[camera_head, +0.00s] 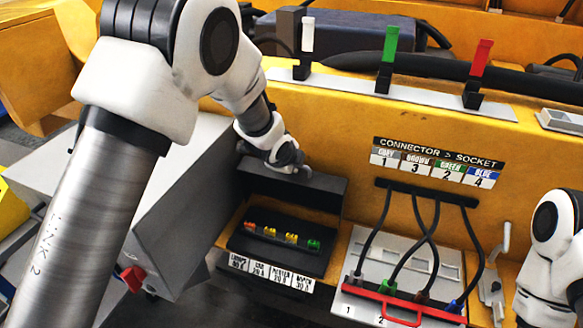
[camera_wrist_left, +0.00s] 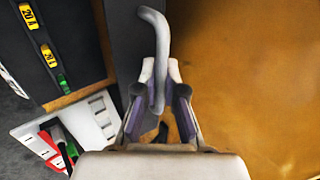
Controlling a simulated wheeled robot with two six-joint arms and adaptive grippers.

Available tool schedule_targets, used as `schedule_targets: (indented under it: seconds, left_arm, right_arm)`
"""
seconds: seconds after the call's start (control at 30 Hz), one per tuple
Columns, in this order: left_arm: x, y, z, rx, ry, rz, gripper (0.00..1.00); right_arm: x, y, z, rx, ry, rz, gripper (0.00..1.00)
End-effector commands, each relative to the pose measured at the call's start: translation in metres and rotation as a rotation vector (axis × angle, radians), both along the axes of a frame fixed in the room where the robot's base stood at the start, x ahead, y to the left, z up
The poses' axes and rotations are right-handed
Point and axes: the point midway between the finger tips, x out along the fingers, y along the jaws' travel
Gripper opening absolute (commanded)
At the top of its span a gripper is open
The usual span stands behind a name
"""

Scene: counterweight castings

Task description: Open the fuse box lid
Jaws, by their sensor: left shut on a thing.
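The fuse box (camera_head: 236,243) sits in the yellow panel with its inside exposed. A row of coloured fuses shows in it, and the wrist view shows part of this row at the left (camera_wrist_left: 40,48). Its dark grey lid (camera_head: 315,190) stands raised at the back of the box. My left gripper (camera_head: 290,163) is at the lid's top edge. In the left wrist view my left gripper (camera_wrist_left: 160,100) is shut on the bent grey lid handle (camera_wrist_left: 155,28), which lies between its fingers. My right arm shows at the right edge; its gripper is out of view.
A connector plate (camera_head: 365,265) with several cables and a red bar (camera_head: 400,300) lies right of the box. A grey lever (camera_head: 506,238) is farther right. White, green (camera_head: 389,45) and red (camera_head: 481,60) switches stand behind. A grey cabinet (camera_head: 185,225) stands close on the left.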

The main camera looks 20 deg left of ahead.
Motion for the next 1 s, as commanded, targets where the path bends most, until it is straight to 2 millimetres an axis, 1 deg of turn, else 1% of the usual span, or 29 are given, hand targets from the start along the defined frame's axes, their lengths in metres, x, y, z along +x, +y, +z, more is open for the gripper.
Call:
schedule_targets:
  seconds: [0.53,0.6,0.63,0.9,1.0]
  left_arm:
    - [0.0031,-0.0001,0.0014,-0.003,-0.003,0.002,0.0]
    - [0.0031,-0.0001,0.0014,-0.002,-0.003,0.001,0.3]
    - [0.0031,-0.0001,0.0014,-0.002,-0.003,0.001,0.34]
    - [0.0026,-0.0001,0.0006,-0.001,-0.001,0.001,0.34]
    - [0.0005,0.0,0.0033,-0.001,-0.001,0.001,0.34]
  right_arm:
    - [0.0,0.0,0.0,0.0,0.0,0.0,0.4]
    - [0.0,0.0,0.0001,0.0,0.0,0.0,0.4]
    - [0.0,0.0,0.0001,0.0,0.0,0.0,0.4]
    - [0.0,0.0,0.0,0.0,0.0,0.0,0.4]
    - [0.0,0.0,0.0001,0.0,0.0,0.0,0.4]
